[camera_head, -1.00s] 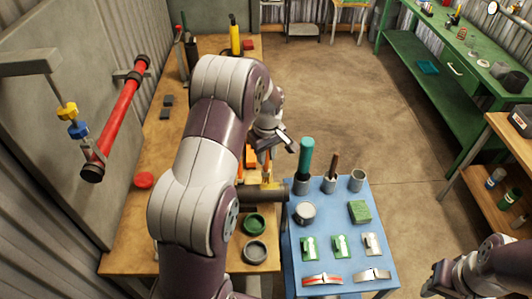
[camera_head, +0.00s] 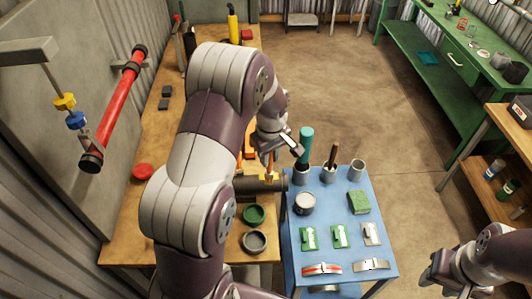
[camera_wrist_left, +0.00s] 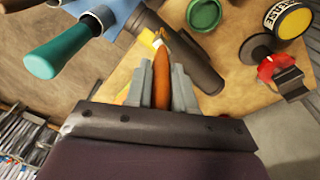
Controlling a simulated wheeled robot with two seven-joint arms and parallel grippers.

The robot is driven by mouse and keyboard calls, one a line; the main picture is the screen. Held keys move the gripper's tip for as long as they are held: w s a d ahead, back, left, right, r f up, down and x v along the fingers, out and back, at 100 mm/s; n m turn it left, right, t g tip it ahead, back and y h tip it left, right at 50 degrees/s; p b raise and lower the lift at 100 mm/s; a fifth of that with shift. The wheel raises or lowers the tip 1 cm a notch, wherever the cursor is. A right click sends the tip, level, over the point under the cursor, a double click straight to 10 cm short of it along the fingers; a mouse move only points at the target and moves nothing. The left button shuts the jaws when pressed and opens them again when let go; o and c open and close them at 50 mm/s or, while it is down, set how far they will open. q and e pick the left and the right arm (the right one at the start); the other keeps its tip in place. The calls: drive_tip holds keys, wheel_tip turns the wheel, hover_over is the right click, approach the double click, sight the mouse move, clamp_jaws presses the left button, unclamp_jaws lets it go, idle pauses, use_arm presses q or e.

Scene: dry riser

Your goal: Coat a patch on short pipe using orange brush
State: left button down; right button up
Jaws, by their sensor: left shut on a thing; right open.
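The short pipe (camera_head: 246,184) is a dark cylinder lying across the bench edge near the blue tray. It also shows in the left wrist view (camera_wrist_left: 192,55). My left gripper (camera_head: 283,150) is above it, partly hidden by its own wrist. In the left wrist view my left gripper (camera_wrist_left: 161,85) is shut on the orange brush (camera_wrist_left: 161,72). The brush handle (camera_head: 270,163) points down at the pipe, with a pale tip beside or over it. I cannot tell whether the bristles touch. My right gripper (camera_head: 430,278) is open and empty at the lower right.
A blue tray (camera_head: 322,217) holds cups, a teal-handled tool (camera_head: 306,145), a green block and clips. A green tin (camera_head: 253,214) and a grey tin (camera_head: 254,241) stand on the wooden bench. A red wall pipe (camera_head: 118,108) is at left. Floor beyond the tray is clear.

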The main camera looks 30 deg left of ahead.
use_arm(q)
drive_tip(key=shift+w+d+p, duration=0.2)
drive_tip(key=shift+d+p, duration=0.1)
drive_tip(key=shift+d, duration=0.2)
idle(0.8)
drive_tip(key=shift+w+r, duration=0.1)
drive_tip(key=shift+r, duration=0.05)
wheel_tip(320, 180, up, 6)
drive_tip(key=p, duration=0.4)
drive_tip(key=shift+p, duration=0.3)
